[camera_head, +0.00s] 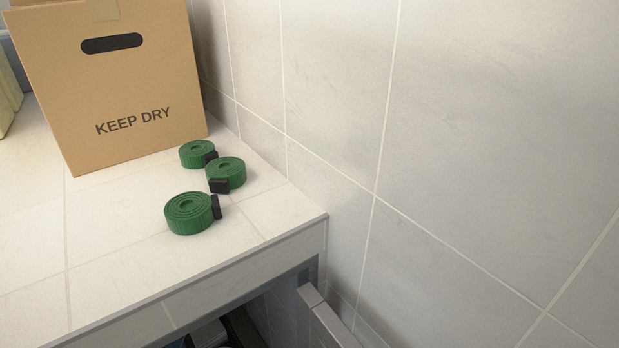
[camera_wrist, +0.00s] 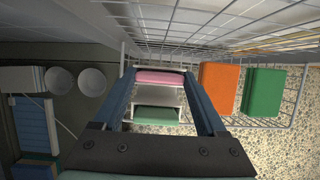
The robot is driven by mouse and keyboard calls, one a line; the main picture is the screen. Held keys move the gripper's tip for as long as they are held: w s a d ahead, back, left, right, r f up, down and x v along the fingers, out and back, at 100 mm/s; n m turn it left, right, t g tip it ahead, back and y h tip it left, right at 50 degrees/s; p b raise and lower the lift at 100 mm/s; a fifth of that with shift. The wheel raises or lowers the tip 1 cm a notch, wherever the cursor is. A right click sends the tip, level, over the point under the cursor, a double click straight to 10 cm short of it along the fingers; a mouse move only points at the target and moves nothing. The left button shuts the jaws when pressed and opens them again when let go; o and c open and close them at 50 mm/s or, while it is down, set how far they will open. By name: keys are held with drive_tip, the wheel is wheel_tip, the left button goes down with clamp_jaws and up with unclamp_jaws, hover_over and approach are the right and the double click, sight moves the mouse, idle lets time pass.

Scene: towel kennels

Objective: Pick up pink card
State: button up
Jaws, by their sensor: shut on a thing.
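The pink card (camera_wrist: 160,77) shows in the wrist view as a flat pink piece spanning the space between my two blue fingertips. My gripper (camera_wrist: 159,80) is shut on it, one finger at each side. A white surface and a green piece (camera_wrist: 156,116) lie beyond the opening between the fingers, below the pink card in the picture. The head view shows neither the card nor my gripper.
Two white round things (camera_wrist: 75,81) are at left. In the head view, a box (camera_head: 120,70) and green coils (camera_head: 189,213) sit on the counter (camera_head: 110,225).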

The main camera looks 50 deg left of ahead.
clamp_jaws()
drive_tip(key=shift+r, duration=0.15)
